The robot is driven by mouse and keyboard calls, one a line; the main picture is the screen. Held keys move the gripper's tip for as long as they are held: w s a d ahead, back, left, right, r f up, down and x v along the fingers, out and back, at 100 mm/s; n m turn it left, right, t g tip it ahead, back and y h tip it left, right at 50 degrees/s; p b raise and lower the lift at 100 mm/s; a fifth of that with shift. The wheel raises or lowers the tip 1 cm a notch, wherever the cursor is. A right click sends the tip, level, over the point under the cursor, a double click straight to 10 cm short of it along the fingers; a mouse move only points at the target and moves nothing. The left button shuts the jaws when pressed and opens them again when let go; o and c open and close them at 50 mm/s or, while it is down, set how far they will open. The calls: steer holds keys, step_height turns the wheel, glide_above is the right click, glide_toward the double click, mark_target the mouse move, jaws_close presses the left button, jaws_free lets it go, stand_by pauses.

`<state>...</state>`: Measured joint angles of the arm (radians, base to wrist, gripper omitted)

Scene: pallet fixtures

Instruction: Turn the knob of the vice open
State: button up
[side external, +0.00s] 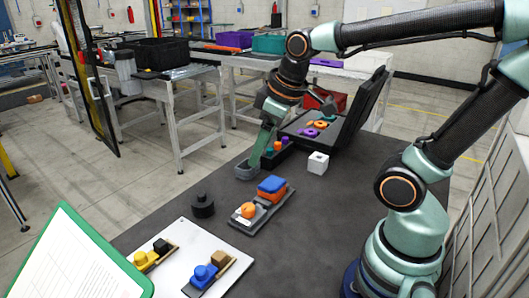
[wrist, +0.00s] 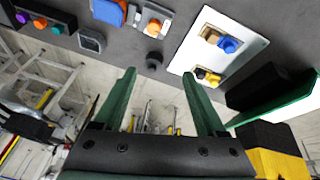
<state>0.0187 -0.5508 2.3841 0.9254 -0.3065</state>
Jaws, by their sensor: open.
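A grey vice (side external: 245,219) stands near the middle of the dark table, with an orange knob (side external: 248,210) and a blue block (side external: 271,184) at its far end. In the wrist view its orange knob (wrist: 154,28) is near the top, beyond the fingertips. Two smaller vices sit on a white plate, one with a yellow knob (side external: 141,258), one with a blue knob (side external: 201,272). My gripper (side external: 253,166) is open and empty, behind the orange-knob vice and apart from it, by a small grey tray (side external: 245,172). Both fingers (wrist: 160,88) show spread in the wrist view.
A black cylindrical piece (side external: 203,206) stands left of the orange-knob vice. The white plate (side external: 191,236) lies in front, beside a green-framed board (side external: 75,256). A white cube (side external: 317,163) and an open black case (side external: 358,112) are to the right. Bare table lies right of the vice.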

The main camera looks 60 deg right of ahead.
mark_target(247, 206)
steer(key=w+d+f+n+g, duration=0.35)
steer(key=w+f+n, duration=0.4)
steer(key=n, duration=0.45)
steer(key=shift+g, duration=0.45)
steer(key=f, duration=0.8)
steer(key=s+a+f, duration=0.1)
steer(key=f, duration=0.3)
steer(key=shift+f, duration=0.35)
steer(key=shift+c, duration=0.2)
jaws_close()
